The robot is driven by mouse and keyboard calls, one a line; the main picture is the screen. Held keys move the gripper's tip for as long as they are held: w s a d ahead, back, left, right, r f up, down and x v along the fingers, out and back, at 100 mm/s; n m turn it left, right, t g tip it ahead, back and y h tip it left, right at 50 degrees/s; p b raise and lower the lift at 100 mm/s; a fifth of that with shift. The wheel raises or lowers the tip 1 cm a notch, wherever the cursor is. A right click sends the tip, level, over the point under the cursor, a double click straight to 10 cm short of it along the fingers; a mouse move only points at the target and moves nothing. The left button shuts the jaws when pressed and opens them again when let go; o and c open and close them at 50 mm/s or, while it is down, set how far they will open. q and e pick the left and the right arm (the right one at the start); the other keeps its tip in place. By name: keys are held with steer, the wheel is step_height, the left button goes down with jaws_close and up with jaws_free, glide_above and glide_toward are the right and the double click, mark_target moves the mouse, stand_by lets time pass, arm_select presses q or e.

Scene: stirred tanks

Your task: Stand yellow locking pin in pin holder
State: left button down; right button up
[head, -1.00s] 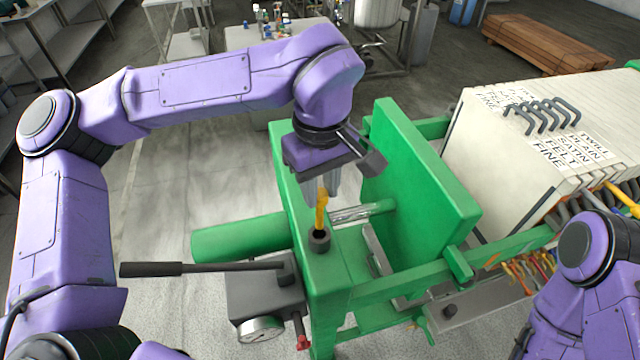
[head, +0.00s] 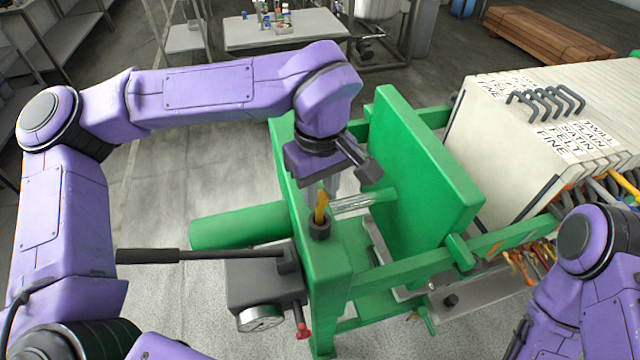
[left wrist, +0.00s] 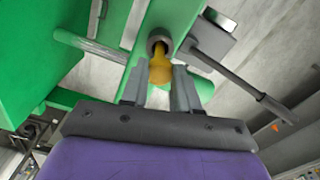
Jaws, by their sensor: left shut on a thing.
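The yellow locking pin (head: 321,207) stands about upright with its lower end in the mouth of the dark round pin holder (head: 320,231). The holder sits on top of the green press frame. My left gripper (head: 327,186) is shut on the pin from above. In the left wrist view, the pin (left wrist: 160,70) lies between the fingers (left wrist: 160,90) and reaches the holder's opening (left wrist: 158,43). How deep the pin sits is hidden inside the holder. My right arm shows at the lower right, but its gripper is out of view.
A long dark lever (head: 200,256) extends left from the pump block with its gauge (head: 260,318). The green press plate (head: 420,165) stands close to the right of my left gripper. White filter plates (head: 540,130) fill the right.

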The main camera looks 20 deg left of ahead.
arm_select(q)
steer(key=shift+f, duration=0.1)
steer(key=c, duration=0.8)
jaws_free()
step_height(320, 180, up, 11)
steer(key=shift+f+b, duration=0.2)
steer(key=shift+b, duration=0.15)
